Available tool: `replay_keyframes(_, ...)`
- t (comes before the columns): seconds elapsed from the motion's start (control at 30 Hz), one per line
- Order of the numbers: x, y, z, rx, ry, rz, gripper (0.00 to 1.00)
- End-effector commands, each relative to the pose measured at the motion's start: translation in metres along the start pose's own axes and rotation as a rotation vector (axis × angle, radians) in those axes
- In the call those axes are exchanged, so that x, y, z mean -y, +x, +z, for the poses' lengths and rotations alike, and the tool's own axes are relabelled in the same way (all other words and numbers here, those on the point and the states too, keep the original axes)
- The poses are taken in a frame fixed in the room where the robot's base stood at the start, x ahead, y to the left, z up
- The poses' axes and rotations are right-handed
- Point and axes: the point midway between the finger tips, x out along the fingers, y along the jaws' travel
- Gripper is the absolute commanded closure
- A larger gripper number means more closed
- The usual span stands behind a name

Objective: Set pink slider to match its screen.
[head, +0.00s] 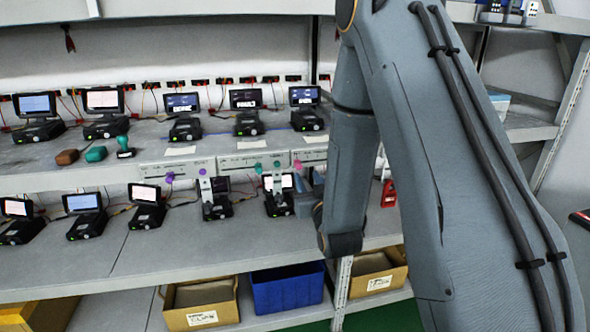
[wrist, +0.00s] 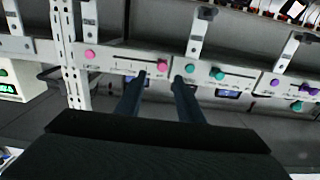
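The pink slider is on a pale panel (wrist: 122,63) under the shelf edge. In the wrist view two pink knobs show on it, a left one (wrist: 89,54) and a right one (wrist: 162,65); a pink knob also shows in the head view (head: 297,165). My gripper (wrist: 159,80) is open and empty, its two dark fingers apart. The right pink knob appears just beyond the fingertips, between them; I cannot tell whether they touch. In the head view my arm covers part of the panel and most of the gripper. I cannot tell which screen belongs to this slider.
Teal knobs (wrist: 217,73) and purple knobs (wrist: 275,82) sit on neighbouring panels close by. Small screen devices stand on the upper shelf (head: 248,122) and lower shelf (head: 217,210). Brackets hang near the panels. A blue bin (head: 288,292) and cardboard boxes (head: 200,318) are below.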

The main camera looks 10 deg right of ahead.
Motion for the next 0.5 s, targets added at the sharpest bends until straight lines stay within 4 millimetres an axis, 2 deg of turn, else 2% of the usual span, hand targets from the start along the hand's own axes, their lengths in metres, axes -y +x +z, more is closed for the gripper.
replay_keyframes(0.3, 0.004, 0.047, -0.002, -0.001, 0.0, -0.006, 0.66)
replay_keyframes(0.5, 0.002, 0.067, -0.001, 0.001, 0.0, -0.003, 0.66)
